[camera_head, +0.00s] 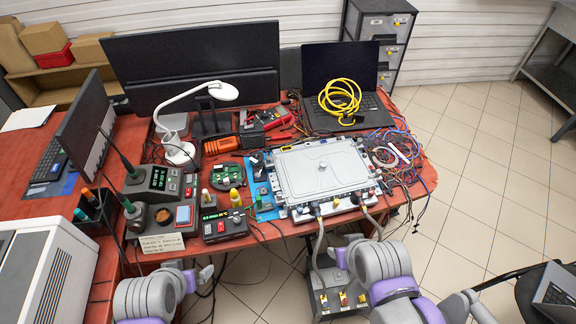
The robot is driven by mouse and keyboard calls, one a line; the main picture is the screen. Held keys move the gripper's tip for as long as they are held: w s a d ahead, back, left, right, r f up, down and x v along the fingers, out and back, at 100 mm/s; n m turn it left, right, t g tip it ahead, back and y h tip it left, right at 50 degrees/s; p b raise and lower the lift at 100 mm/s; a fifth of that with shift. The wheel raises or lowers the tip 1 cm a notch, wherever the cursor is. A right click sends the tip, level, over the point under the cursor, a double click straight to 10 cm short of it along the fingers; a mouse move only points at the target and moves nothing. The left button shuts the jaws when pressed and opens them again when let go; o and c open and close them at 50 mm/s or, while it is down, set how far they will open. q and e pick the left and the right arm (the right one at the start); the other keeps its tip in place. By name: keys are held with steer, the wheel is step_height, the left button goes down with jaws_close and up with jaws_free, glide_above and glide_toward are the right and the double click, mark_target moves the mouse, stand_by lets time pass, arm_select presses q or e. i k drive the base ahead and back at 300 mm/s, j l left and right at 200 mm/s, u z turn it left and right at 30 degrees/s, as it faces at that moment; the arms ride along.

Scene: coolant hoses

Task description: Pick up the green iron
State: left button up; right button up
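Two soldering stations stand on the left part of the red table. An iron with a dark green handle (128,205) leans in the holder by the front station (170,216). A second dark, greenish iron (122,156) leans in the holder by the rear station (160,180). I cannot tell for sure which is the green iron. My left gripper (198,275) is near the table's front edge, below and right of both irons and apart from them. My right gripper (346,249) is in front of the grey case, far from the irons. Their finger gaps are unclear.
A pen cup (97,207) and a monitor (84,125) stand left of the stations. A white lamp (179,152) is behind them. A white box (45,275) fills the left front. A grey hose-fitted case (322,168) occupies the table's middle, with tangled cables (397,150) at right.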

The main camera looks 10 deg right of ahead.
mark_target(131, 209)
steer(key=u, duration=1.3)
steer(key=i+l+u, duration=0.1)
steer(key=i+u, duration=0.35)
steer(key=i, duration=0.3)
